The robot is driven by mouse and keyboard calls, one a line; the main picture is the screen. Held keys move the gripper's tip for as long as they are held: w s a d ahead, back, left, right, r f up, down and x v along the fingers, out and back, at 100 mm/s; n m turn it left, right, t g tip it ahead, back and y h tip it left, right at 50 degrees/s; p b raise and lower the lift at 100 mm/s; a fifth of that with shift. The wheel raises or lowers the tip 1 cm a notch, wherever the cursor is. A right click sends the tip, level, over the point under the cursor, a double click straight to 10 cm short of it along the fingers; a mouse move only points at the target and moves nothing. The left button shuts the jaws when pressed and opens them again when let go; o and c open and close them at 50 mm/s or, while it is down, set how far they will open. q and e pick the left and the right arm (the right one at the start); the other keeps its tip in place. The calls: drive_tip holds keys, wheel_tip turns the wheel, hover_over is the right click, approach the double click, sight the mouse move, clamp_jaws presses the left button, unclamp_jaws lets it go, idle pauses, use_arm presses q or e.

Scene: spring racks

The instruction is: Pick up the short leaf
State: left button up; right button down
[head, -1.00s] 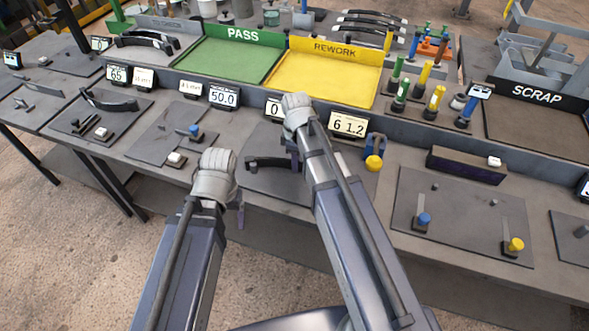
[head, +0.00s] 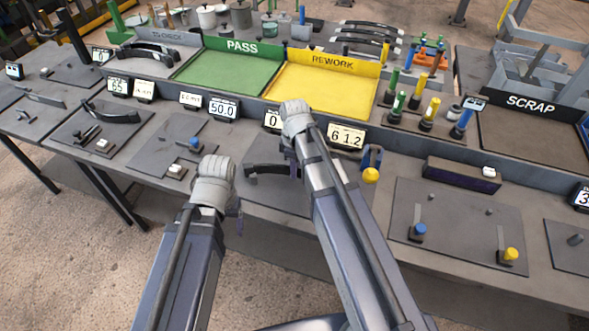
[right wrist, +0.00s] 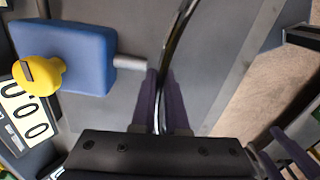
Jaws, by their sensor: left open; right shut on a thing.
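The short leaf (head: 265,169) is a dark, slightly curved bar at the middle front of the bench in the head view. My right gripper (head: 296,163) is at its right end, partly hidden by my arm. In the right wrist view the right fingers (right wrist: 161,108) are shut on the thin, dark leaf (right wrist: 176,42), which runs up out of view. Whether the leaf touches the bench is unclear. My left gripper (head: 239,220) is open, in front of the bench edge and apart from the leaf. Its fingers are mostly hidden behind the wrist.
A blue block with a yellow knob (head: 371,174) stands close right of my right gripper. Number displays (head: 346,136) line the ledge behind. Beyond are the green PASS tray (head: 228,72), yellow REWORK tray (head: 322,88) and SCRAP tray (head: 530,130). Another dark leaf (head: 108,111) lies at left.

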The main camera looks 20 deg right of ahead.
wheel_tip(320, 180, up, 16)
drive_tip(key=p, duration=1.5)
